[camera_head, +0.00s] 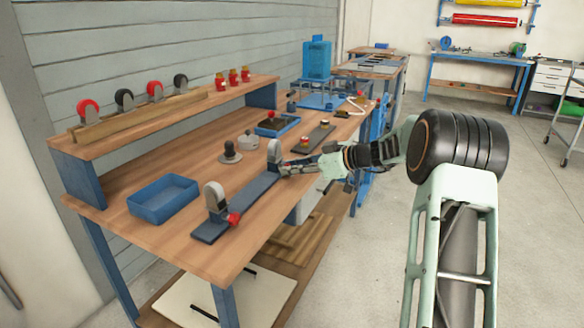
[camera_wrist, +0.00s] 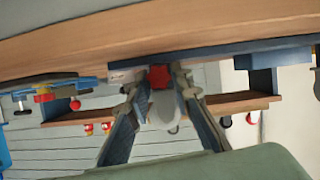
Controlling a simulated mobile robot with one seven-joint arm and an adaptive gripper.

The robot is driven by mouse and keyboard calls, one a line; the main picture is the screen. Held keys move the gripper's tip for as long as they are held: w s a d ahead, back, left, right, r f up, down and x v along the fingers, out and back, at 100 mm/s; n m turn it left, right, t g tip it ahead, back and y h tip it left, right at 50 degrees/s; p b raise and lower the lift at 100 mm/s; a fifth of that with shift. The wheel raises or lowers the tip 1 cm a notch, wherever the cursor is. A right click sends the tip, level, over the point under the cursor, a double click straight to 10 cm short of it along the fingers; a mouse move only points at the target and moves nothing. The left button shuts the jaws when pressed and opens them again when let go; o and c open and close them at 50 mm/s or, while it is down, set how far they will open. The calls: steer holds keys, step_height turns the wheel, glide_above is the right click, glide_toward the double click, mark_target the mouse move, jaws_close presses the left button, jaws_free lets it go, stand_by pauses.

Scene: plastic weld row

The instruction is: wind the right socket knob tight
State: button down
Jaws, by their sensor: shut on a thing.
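A dark blue-grey base bar (camera_head: 243,207) lies along the front of the workbench with two upright grey sockets on it. The right socket (camera_head: 273,151) stands at the bar's far end. My gripper (camera_head: 284,168) reaches it from the right and is shut at its front, hiding its knob in the head view. In the wrist view, the red knob (camera_wrist: 158,76) sits between the tips of my gripper (camera_wrist: 157,84), with the grey right socket (camera_wrist: 163,108) behind it. The left socket (camera_head: 212,196) has a red knob (camera_head: 233,219) in plain sight, clear of my gripper.
A blue tray (camera_head: 163,197) lies left of the bar. A grey knobbed piece (camera_head: 230,153) and a blue bin (camera_head: 277,126) stand behind. A dark plate with small parts (camera_head: 318,136) lies beyond my gripper. A raised shelf (camera_head: 160,118) holds red and black wheels.

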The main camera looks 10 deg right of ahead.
steer(key=m+p, duration=0.1)
steer(key=m+g+y, duration=0.1)
steer(key=shift+w+d+m+g+p, duration=0.15)
steer(key=shift+m+g+p, duration=0.15)
steer(key=shift+m+p, duration=0.1)
steer(key=shift+m+g+y+p, duration=0.55)
steer(key=shift+m+p, duration=0.25)
steer(key=shift+m, duration=0.3)
steer(key=shift+f, duration=0.1)
steer(key=c, duration=1.7)
jaws_free()
